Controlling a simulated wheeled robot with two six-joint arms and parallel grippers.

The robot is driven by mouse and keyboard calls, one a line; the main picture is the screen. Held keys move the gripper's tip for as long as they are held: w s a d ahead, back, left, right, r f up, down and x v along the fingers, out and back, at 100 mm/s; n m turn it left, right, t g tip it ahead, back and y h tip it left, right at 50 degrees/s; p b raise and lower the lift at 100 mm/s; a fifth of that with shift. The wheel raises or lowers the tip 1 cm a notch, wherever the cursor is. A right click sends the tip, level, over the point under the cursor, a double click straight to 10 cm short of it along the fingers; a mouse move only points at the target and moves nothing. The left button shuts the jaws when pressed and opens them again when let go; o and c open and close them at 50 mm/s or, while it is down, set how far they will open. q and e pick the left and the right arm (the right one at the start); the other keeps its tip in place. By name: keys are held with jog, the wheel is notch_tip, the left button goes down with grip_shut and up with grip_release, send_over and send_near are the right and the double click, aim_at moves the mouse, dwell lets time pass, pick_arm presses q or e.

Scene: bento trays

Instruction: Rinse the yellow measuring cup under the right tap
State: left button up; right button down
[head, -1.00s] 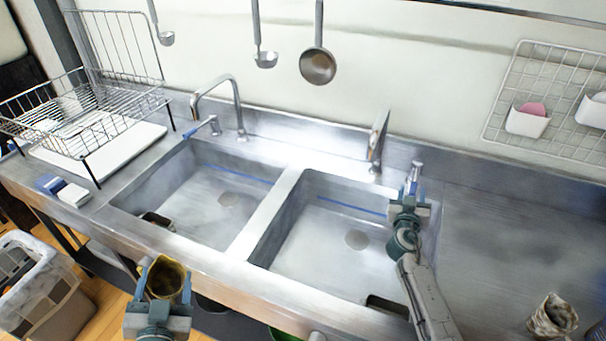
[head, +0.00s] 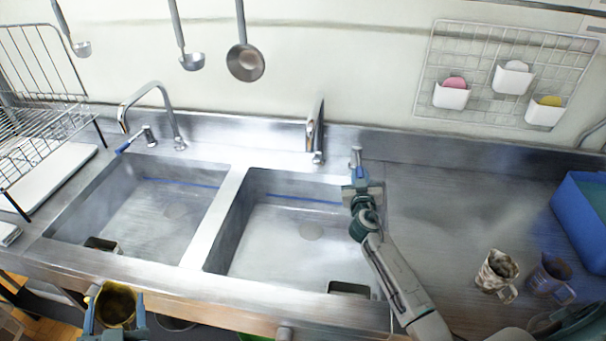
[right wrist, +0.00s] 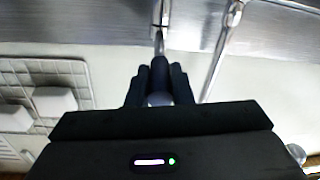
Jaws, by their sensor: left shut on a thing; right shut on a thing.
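The yellow measuring cup (head: 115,304) is at the lower left of the head view, in front of the counter edge. My left gripper (head: 114,318) is shut on it, with a blue finger on each side. The right tap (head: 314,132) stands behind the right basin (head: 290,240); I see no clear water stream from it. Its handle (head: 356,158) stands to the right of the spout. My right gripper (head: 356,186) is shut on this handle. In the right wrist view the dark fingers (right wrist: 160,80) are closed together at the metal handle, which they partly hide.
The left basin (head: 145,210) has its own tap (head: 150,95). A dish rack (head: 40,150) stands at the far left. Two mugs (head: 497,272) (head: 548,277) and a blue bin (head: 585,215) stand on the right counter. Ladles (head: 245,62) hang above the sink.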

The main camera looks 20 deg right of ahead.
pick_arm(q)
jog(key=shift+f+b, duration=0.3)
jog(key=shift+f, duration=0.15)
pick_arm(e)
jog(key=shift+s+d+n+t+y, duration=0.4)
jog(key=shift+d+n+y, duration=0.35)
jog(key=shift+y, duration=0.25)
jog(key=c, duration=1.3)
grip_release()
pick_arm(q)
notch_tip(320, 180, down, 4)
jog(key=b, duration=0.4)
pick_arm(e)
jog(key=v, duration=1.2)
